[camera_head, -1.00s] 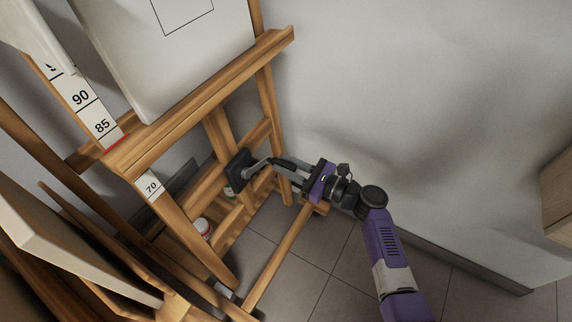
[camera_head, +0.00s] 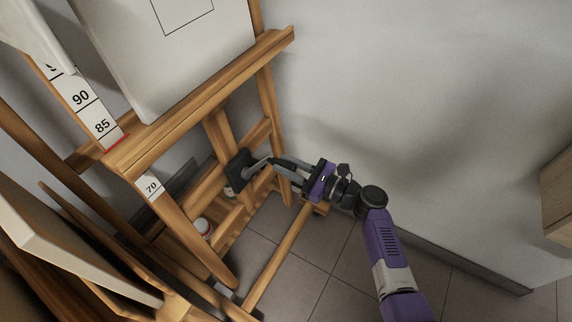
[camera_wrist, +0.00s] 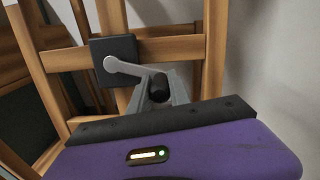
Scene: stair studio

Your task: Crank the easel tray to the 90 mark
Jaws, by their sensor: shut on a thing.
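The wooden easel's tray (camera_head: 205,88) carries a white canvas (camera_head: 185,50). A red pointer (camera_head: 118,143) at the tray's left end sits on the white scale (camera_head: 88,104), a little below the 85 label. The 90 label is higher up. The grey crank (camera_head: 258,164) comes out of a black box (camera_head: 239,170) on the easel's lower frame. In the wrist view the crank arm (camera_wrist: 125,67) runs right from its hub to a black knob (camera_wrist: 158,88). My gripper (camera_head: 277,163) is shut on this knob, with a grey finger on either side in the wrist view (camera_wrist: 157,92).
Canvases or boards (camera_head: 70,245) lean at the lower left. The wall (camera_head: 430,110) is behind and right of my arm. A wooden cabinet (camera_head: 557,195) stands at the right edge.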

